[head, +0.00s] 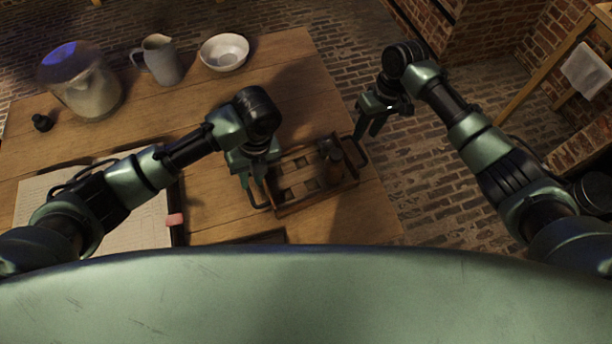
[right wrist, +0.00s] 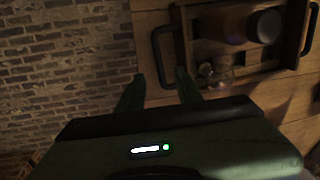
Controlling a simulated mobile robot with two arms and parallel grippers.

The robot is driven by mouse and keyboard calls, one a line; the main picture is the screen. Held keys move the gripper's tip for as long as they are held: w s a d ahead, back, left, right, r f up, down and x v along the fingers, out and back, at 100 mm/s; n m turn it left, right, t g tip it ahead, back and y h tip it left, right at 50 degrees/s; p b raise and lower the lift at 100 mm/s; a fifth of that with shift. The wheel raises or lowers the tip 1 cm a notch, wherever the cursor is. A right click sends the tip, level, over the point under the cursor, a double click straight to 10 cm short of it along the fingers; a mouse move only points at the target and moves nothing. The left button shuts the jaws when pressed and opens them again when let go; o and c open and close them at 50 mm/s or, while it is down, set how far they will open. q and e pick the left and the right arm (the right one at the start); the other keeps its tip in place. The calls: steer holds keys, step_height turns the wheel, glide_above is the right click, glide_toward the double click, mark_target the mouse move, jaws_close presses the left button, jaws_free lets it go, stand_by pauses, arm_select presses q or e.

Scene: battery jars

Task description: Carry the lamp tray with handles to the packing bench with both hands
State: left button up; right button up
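The lamp tray (head: 287,209) is a wooden tray with compartments and a dark handle at each end, on the table near its right edge. It holds a dark jar-like item (head: 331,165). In the right wrist view the tray (right wrist: 188,28) shows with a round-topped item (right wrist: 265,26) and a small glass piece (right wrist: 214,74). My left gripper (head: 255,186) is at the tray's left handle; whether it is closed on it is unclear. My right gripper (head: 374,128) is open, beside the right handle (right wrist: 157,60), its fingers apart and empty.
On the wooden table (head: 215,95) stand a glass jar (head: 85,88), a grey jug (head: 161,60), a white bowl (head: 224,52) and a small black knob (head: 42,122). An open ledger (head: 135,210) lies at left. Brick floor is clear to the right; a wooden stand with a cloth (head: 585,70) is beyond.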

mark_target(250, 192)
steer(key=shift+s, duration=0.1)
arm_select(q)
steer(key=shift+s, duration=0.1)
